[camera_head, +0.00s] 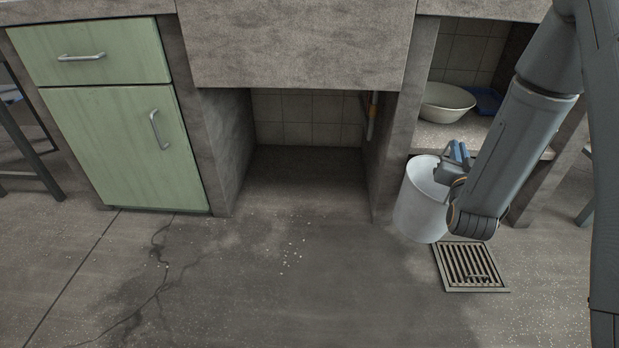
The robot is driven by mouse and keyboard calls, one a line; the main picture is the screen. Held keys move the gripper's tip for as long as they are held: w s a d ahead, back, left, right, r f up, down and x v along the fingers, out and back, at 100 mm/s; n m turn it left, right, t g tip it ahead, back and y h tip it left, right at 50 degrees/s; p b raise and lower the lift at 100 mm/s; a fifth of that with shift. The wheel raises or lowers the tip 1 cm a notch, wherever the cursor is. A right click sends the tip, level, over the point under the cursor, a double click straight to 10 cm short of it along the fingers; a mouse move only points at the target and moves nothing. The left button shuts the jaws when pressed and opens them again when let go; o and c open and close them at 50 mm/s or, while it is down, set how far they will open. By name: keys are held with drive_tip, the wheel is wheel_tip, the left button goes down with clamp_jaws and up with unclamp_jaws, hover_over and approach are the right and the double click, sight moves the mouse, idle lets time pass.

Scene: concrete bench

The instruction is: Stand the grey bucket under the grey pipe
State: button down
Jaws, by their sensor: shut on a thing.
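The grey bucket (418,208), pale and open at the top, is upright in front of the right-hand pillar, just left of the floor drain. I cannot tell whether the bucket's base touches the floor. A thin pipe (373,103) with an orange part runs down the right inner wall of the open bay under the bench, to the left of and behind the bucket. Its upper end is hidden by the bench front, and its lower end is small and hard to make out.
The drain grate (470,266) lies at the bucket's right foot. A pale bowl (445,103) and a blue cloth (485,100) lie on the right shelf. A green cabinet (125,150) stands left. The bay floor and the floor in front are clear, with cracks and small white specks.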

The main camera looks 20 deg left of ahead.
drive_tip(key=s+a+f+h, duration=0.1)
drive_tip(key=s+a+f, duration=0.2)
drive_tip(key=a, duration=1.5)
drive_tip(key=s+a+f+h, duration=0.1)
drive_tip(key=s+a+f, duration=0.2)
drive_tip(key=s+a, duration=0.8)
drive_tip(key=s+a+f, duration=0.4)
drive_tip(key=s+a, duration=0.3)
drive_tip(key=a, duration=1.9)
drive_tip(key=shift+h, duration=0.4)
